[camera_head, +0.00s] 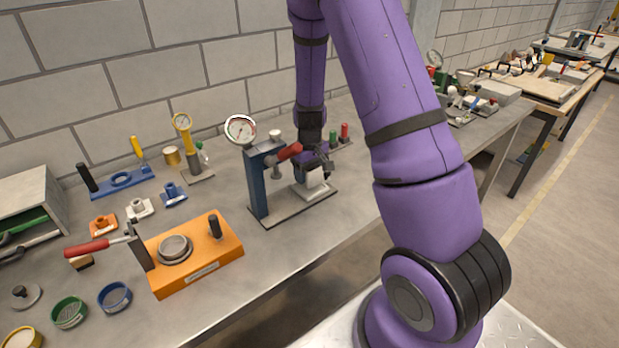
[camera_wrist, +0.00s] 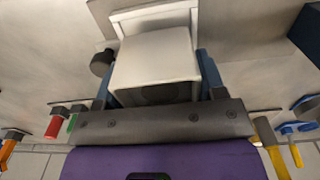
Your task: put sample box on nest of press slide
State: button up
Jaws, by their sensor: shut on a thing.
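The press (camera_head: 257,186) has a dark blue column, a red lever and a dial gauge on a grey base plate. My gripper (camera_head: 319,172) is at the right of the column, over the pale slide. In the wrist view my gripper (camera_wrist: 157,82) is shut on a white sample box (camera_wrist: 158,52), one finger on each side. The pale rimmed nest of the press slide (camera_wrist: 122,24) shows just beyond the box, partly hidden by it. In the head view the nest (camera_head: 309,194) is partly covered by my gripper. I cannot tell whether the box touches it.
An orange fixture (camera_head: 198,262) with a red-handled clamp stands at the left front. A yellow gauge stand (camera_head: 190,150) is left of the press. Red and green-handled tools (camera_head: 340,133) stand close behind my gripper. The bench in front of the press base is clear.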

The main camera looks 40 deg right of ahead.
jog(key=shift+f, duration=1)
jog(key=shift+f, duration=0.1)
jog(key=o, duration=0.8)
jog(key=s+a+r+t, duration=0.1)
jog(key=s+a+r, duration=0.1)
jog(key=r, duration=0.9)
jog(key=s+a+r, duration=0.3)
jog(key=r, duration=0.9)
jog(key=s+a+r+t, duration=0.1)
jog(key=s+a+r, duration=0.1)
jog(key=s+r, duration=0.2)
jog(key=s+a+r+t, duration=0.1)
jog(key=s+a+r, duration=0.2)
jog(key=s, duration=0.7)
jog(key=s+a+r+t, duration=0.2)
jog(key=s+a+r, duration=0.1)
jog(key=s+r, duration=0.3)
jog(key=shift+s, duration=0.75)
